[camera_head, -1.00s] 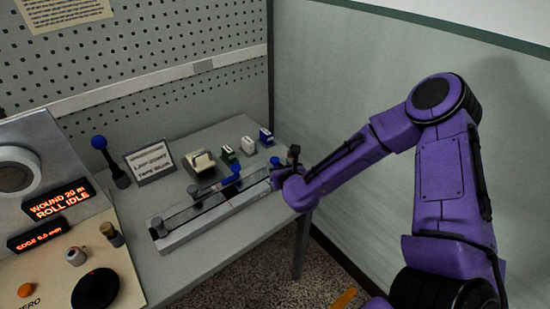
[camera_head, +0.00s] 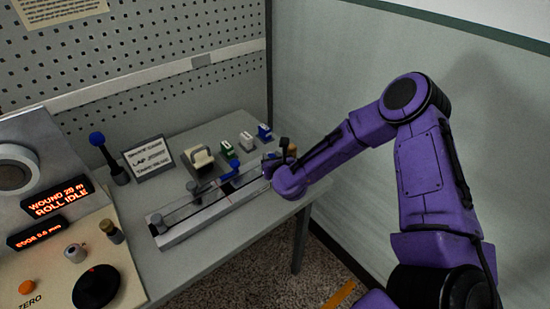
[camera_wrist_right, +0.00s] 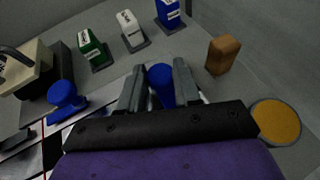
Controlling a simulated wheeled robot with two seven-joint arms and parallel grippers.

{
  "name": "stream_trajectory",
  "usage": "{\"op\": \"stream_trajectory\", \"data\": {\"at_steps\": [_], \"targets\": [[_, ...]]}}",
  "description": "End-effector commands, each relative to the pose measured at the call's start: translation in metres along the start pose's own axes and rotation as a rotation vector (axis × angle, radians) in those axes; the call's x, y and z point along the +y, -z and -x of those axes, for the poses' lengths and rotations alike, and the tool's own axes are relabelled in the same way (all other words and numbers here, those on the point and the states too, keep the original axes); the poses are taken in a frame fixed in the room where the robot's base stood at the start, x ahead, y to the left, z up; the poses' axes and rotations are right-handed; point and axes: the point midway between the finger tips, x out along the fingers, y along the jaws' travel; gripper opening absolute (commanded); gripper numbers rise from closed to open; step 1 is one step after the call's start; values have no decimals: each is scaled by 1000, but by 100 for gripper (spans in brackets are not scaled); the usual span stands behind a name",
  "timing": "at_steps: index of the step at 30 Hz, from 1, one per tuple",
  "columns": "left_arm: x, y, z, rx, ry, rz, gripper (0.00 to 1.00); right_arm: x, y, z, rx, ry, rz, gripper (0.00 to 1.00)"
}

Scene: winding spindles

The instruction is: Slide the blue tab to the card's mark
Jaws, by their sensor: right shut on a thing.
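A blue tab (camera_wrist_right: 161,86) shows between the fingers of my right gripper (camera_wrist_right: 160,92) in the right wrist view; the gripper is shut on it. In the head view my right gripper (camera_head: 272,163) is at the far right end of the long grey rail (camera_head: 196,226) and mostly hides this tab. A second blue piece (camera_head: 231,172) stands on the rail to the left; it also shows in the wrist view (camera_wrist_right: 66,101). A thin red line (camera_wrist_right: 43,150) crosses the rail near it. A card (camera_head: 149,158) stands behind the rail; its lettering is blurred. My left gripper is out of view.
Green (camera_head: 228,149), white (camera_head: 246,141) and blue (camera_head: 264,132) blocks stand behind the rail, beside a cream dispenser (camera_head: 201,159). A brown block (camera_wrist_right: 223,55) is close to my right gripper. A control panel (camera_head: 130,270) is at left.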

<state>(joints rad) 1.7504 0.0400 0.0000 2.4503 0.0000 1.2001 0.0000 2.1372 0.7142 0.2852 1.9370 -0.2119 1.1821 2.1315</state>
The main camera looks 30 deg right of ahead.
Motion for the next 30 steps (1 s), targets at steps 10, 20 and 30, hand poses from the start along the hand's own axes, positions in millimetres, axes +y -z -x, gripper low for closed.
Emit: {"op": "stream_trajectory", "data": {"at_steps": [10,20,30], "targets": [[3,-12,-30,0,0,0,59,48,9,18,0,-2,0,0],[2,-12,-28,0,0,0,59,50,8,19,2,-6,2,55],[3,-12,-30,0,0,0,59,48,9,23,1,-2,-1,56]]}}
